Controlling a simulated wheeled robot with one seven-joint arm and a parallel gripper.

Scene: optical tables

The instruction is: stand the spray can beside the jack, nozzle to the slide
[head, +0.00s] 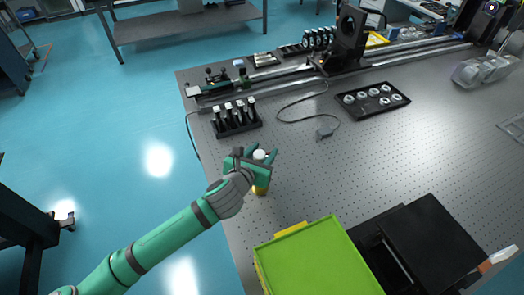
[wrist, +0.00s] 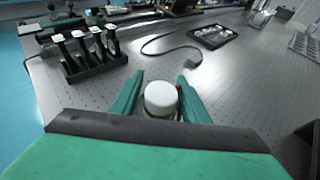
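The spray can, with a white cap (head: 260,155) and a yellow lower body (head: 261,190), stands upright on the perforated table. Its cap also shows in the wrist view (wrist: 160,97). My gripper (head: 256,156) is around the can, one green finger on each side, with small gaps beside the cap. The fingers hide most of the body, and I cannot tell which way the nozzle faces. The slide appears to be the long rail (head: 290,72) along the back, bearing a tall black carriage (head: 348,40). I cannot pick out the jack with certainty.
A black rack (head: 238,124) with several upright pieces stands behind the can. A cable with a plug (head: 326,131) and a black tray of rings (head: 372,113) lie further right. A green-topped box (head: 310,262) and a black box (head: 425,240) stand in front. The table's middle is clear.

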